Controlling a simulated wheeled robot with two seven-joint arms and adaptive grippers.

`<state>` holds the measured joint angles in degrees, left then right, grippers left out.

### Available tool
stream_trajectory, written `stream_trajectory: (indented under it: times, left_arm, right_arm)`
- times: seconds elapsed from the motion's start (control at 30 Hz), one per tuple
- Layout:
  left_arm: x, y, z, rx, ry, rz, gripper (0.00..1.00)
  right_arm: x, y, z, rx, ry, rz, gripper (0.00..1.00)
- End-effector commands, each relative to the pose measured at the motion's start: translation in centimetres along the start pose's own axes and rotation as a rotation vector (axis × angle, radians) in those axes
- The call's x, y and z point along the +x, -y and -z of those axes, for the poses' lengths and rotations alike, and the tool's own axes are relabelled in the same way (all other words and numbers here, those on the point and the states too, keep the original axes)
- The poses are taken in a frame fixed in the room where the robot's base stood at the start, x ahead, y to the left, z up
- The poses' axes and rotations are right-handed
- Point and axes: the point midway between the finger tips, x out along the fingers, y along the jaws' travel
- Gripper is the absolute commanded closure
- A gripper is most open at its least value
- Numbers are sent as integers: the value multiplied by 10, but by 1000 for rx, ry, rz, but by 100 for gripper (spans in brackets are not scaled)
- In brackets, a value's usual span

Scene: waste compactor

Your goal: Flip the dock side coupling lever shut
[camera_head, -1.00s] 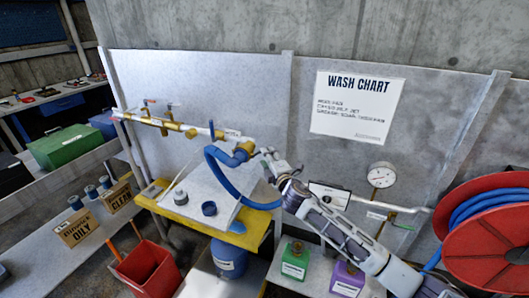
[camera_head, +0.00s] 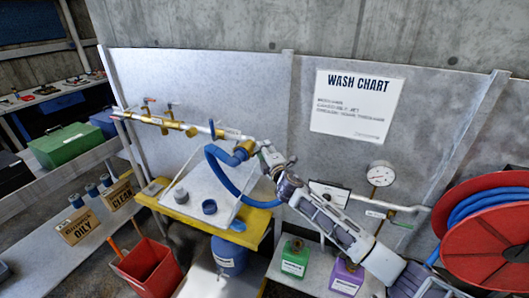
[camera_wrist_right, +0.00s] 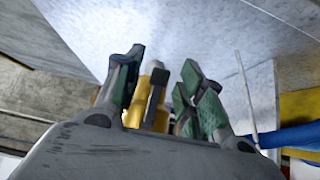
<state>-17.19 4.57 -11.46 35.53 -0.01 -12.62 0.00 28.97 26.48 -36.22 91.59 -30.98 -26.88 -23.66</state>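The brass coupling (camera_head: 243,150) joins the blue hose (camera_head: 215,165) to the wall pipe. My right gripper (camera_head: 267,156) is at its right side, its arm coming in from the lower right. In the right wrist view my right gripper (camera_wrist_right: 162,72) has its two green-padded fingers apart. Yellow brass (camera_wrist_right: 147,80) shows between and beyond them, with a dark grey bar (camera_wrist_right: 156,88) in front that may be a coupling lever. I cannot tell whether a finger touches it. The lever is too small to make out in the head view. My left gripper is not in view.
A yellow-edged bench (camera_head: 180,210) stands below the hose. A pressure gauge (camera_head: 380,174) and a red hose reel (camera_head: 490,235) are at the right. Green (camera_head: 295,262) and purple (camera_head: 346,276) containers stand under my arm. A red bin (camera_head: 147,268) is at lower left.

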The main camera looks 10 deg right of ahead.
Motion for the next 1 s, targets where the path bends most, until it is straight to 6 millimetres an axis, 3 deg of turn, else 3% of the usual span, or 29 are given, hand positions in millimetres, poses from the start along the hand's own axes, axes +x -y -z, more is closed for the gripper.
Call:
stream_trajectory:
  times: [0.03,0.3,1.0]
  left_arm:
    - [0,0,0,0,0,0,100]
    - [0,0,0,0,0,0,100]
    - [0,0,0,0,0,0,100]
  right_arm:
    - [0,0,0,0,0,0,68]
    - [0,0,0,0,0,0,100]
    - [10,1,3,-4,-182,2,100]
